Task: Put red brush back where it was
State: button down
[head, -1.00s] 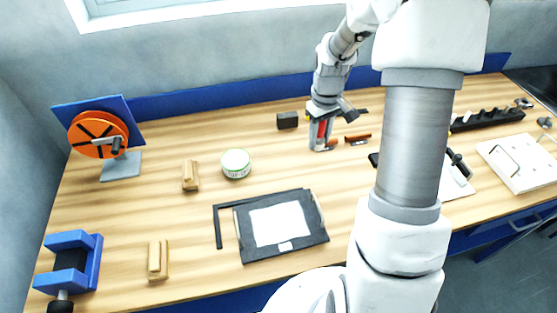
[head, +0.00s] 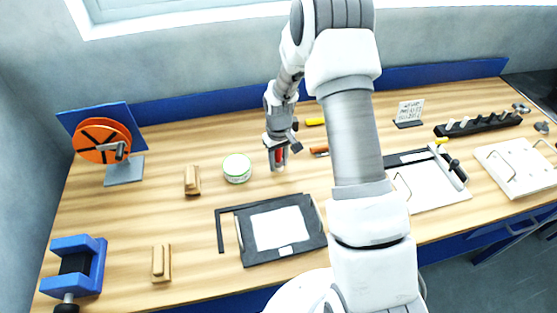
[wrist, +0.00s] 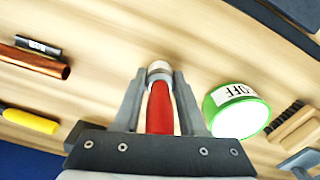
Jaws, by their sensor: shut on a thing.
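My gripper (head: 278,163) is shut on the red brush (wrist: 160,110) and is over the bench to the right of the round tin. In the wrist view the brush's red body lies between the two fingers, with a pale metallic band and whitish end at the fingertips. In the head view a red strip of the brush (head: 278,155) shows between the fingers. I cannot tell whether its lower end touches the bench.
A green-and-white tin (head: 237,168) stands close left of my gripper. A copper tube (wrist: 35,63) and yellow-handled tool (wrist: 30,121) lie on the other side. Wooden brushes (head: 192,180) and a black framed board (head: 312,238) are nearby. Bare wood lies between gripper and board.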

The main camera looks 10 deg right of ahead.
jog(key=shift+f, duration=0.1)
jog(key=shift+f, duration=0.15)
jog(key=shift+c, duration=2.4)
grip_release()
